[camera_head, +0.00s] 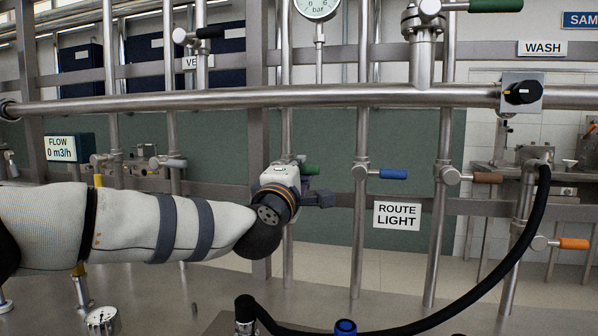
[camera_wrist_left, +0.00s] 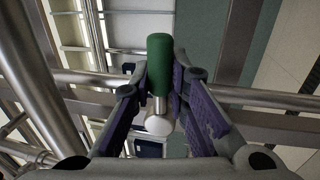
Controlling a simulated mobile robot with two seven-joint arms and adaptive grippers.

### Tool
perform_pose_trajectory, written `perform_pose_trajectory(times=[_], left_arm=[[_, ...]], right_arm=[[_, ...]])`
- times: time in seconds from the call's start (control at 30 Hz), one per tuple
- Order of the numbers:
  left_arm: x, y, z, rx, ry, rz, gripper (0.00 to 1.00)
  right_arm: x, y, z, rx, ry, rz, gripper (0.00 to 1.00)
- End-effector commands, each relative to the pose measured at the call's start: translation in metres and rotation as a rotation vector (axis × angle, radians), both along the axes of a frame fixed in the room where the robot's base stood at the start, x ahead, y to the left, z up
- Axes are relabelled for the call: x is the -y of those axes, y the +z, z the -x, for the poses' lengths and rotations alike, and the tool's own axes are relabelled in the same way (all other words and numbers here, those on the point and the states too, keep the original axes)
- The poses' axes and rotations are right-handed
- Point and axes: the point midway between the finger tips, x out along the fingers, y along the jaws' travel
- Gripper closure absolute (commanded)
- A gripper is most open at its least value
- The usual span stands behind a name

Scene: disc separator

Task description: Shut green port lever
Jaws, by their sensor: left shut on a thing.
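The green port lever (camera_head: 310,169) has a green grip pointing right from a vertical steel pipe in the head view, partly hidden behind my left gripper (camera_head: 318,198). In the left wrist view its green grip (camera_wrist_left: 160,60) and silver stem lie between the two fingers of my left gripper (camera_wrist_left: 160,82). The fingers are closed on it, one on each side. The valve body behind my wrist is mostly hidden in the head view. My right gripper is not in view.
A blue lever (camera_head: 392,174), a brown lever (camera_head: 487,178) and an orange lever (camera_head: 572,243) sit to the right. A horizontal pipe (camera_head: 380,96) crosses above. A black hose (camera_head: 500,270) curves at lower right.

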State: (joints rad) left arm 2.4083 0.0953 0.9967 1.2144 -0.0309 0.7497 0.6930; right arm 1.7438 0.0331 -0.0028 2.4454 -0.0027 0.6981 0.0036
Motion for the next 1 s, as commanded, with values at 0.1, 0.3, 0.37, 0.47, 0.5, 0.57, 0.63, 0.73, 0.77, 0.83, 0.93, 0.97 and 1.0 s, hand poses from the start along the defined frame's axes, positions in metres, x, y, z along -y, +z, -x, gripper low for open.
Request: perform_pose_trajectory(times=[0.1, 0.3, 0.37, 0.47, 0.5, 0.57, 0.63, 0.73, 0.77, 0.83, 0.93, 0.97, 1.0], left_arm=[[0.001, 0.001, 0.0, -0.001, -0.002, 0.006, 1.0], [0.001, 0.001, 0.001, -0.001, -0.002, 0.006, 1.0], [0.001, 0.001, 0.001, -0.001, -0.002, 0.006, 0.73], [0.001, 0.001, 0.0, -0.001, -0.001, 0.005, 0.64], [0.001, 0.001, 0.0, 0.0, -0.001, 0.004, 0.64], [0.0, 0.001, 0.0, 0.0, -0.001, 0.004, 0.64], [0.0, 0.001, 0.0, 0.0, -0.001, 0.003, 0.64], [0.0, 0.0, 0.001, 0.0, -0.001, 0.003, 0.64], [-0.001, 0.0, 0.003, 0.0, -0.001, 0.003, 0.64], [-0.003, -0.001, 0.011, -0.001, -0.001, 0.002, 0.64], [-0.01, -0.005, 0.03, -0.001, -0.002, 0.003, 0.64], [-0.011, -0.007, 0.037, -0.001, -0.003, 0.001, 0.64], [-0.015, -0.009, 0.046, -0.002, -0.003, 0.002, 0.64]], right_arm=[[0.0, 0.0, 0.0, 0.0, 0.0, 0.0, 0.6], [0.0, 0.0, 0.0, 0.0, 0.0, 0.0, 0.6], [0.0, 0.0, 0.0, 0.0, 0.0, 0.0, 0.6], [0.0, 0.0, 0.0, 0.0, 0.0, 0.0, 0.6], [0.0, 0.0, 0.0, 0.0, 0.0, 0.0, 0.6], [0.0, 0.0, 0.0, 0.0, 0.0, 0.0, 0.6], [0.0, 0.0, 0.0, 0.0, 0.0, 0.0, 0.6], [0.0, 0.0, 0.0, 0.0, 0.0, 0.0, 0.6], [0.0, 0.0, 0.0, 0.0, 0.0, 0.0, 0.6], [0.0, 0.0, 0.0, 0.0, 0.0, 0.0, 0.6], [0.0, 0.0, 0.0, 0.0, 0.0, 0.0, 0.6], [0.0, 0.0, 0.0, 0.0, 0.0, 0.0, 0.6], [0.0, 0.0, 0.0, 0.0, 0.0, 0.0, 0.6]])
